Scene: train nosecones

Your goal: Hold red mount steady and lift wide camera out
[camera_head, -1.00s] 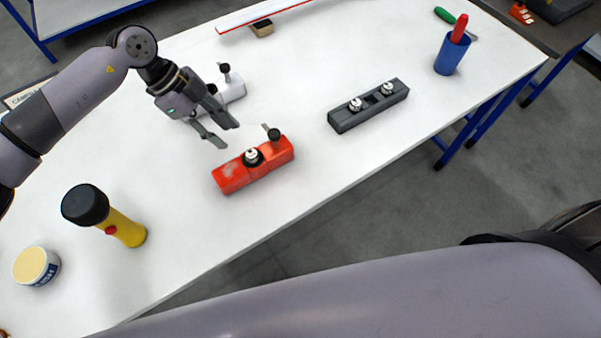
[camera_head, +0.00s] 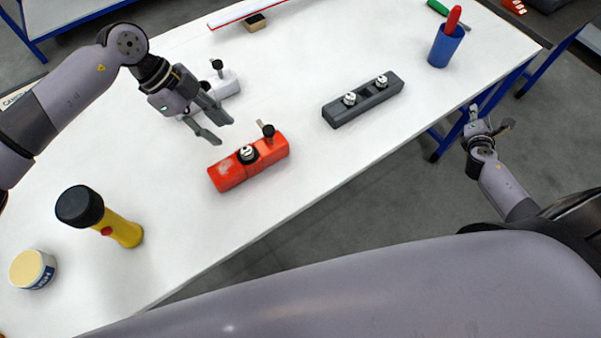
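The red mount (camera_head: 231,175) lies on the white table near its front edge. A short silver-and-black camera (camera_head: 247,154) sits in its middle, and a taller black piece with a flat top (camera_head: 267,131) stands at its right end. I cannot tell for sure which of these is the wide camera. My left gripper (camera_head: 220,130) is open and empty, above and to the upper left of the red mount, with its fingers apart. My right gripper (camera_head: 488,124) is beyond the table's front edge at the right, over the floor, clear of the mount. Its fingers look spread.
A dark grey mount (camera_head: 345,116) with two silver pieces lies to the right. A white mount (camera_head: 227,87) is partly behind my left gripper.

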